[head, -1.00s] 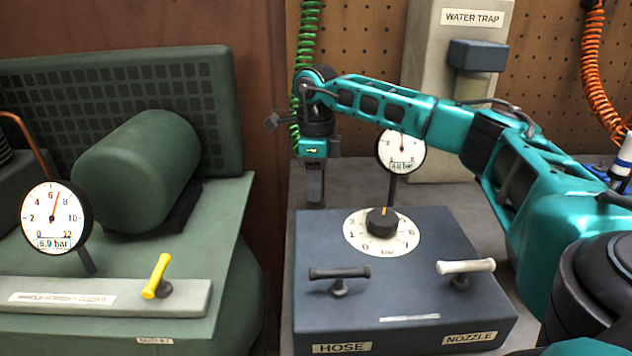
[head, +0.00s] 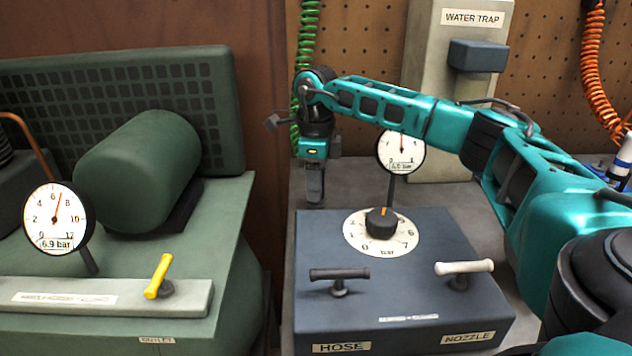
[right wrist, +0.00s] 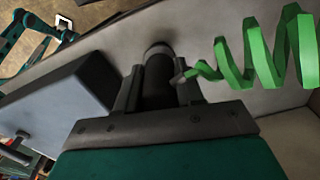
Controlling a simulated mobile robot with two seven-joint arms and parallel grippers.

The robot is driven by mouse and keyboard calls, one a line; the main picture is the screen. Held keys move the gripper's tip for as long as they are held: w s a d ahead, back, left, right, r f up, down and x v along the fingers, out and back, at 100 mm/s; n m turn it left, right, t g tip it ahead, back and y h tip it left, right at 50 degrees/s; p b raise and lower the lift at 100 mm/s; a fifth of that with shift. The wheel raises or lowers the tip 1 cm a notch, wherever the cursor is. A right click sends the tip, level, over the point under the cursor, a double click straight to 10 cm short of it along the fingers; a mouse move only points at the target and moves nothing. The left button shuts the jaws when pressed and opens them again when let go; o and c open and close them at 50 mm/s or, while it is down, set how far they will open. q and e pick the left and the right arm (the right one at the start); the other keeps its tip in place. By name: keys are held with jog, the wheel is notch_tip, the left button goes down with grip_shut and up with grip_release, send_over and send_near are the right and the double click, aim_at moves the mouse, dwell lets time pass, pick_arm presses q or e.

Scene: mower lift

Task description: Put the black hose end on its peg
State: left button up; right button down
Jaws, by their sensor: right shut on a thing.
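My right gripper (head: 315,190) points down behind the left back corner of the blue-grey box, low over the grey bench. In the right wrist view its fingers (right wrist: 160,88) are shut on a black cylinder (right wrist: 158,80) with a grey end, which I take to be the black hose end. A green coil (right wrist: 255,55) reaches to its side there. In the head view the green coiled hose (head: 308,45) hangs behind my right wrist. I cannot make out the peg in either view. My left gripper does not show clearly.
The blue-grey box (head: 400,300) carries a dial (head: 382,223), a black handle (head: 338,275), a white handle (head: 465,267) and a gauge (head: 400,152) behind it. The green compressor (head: 140,170) stands left. The water trap (head: 470,85) and orange coil (head: 595,75) are behind.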

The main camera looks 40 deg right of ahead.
jog(key=shift+p, duration=0.4)
jog(key=shift+f+b, duration=0.3)
jog(key=shift+f, duration=0.25)
dwell(0.4)
jog(key=c, duration=1)
grip_release()
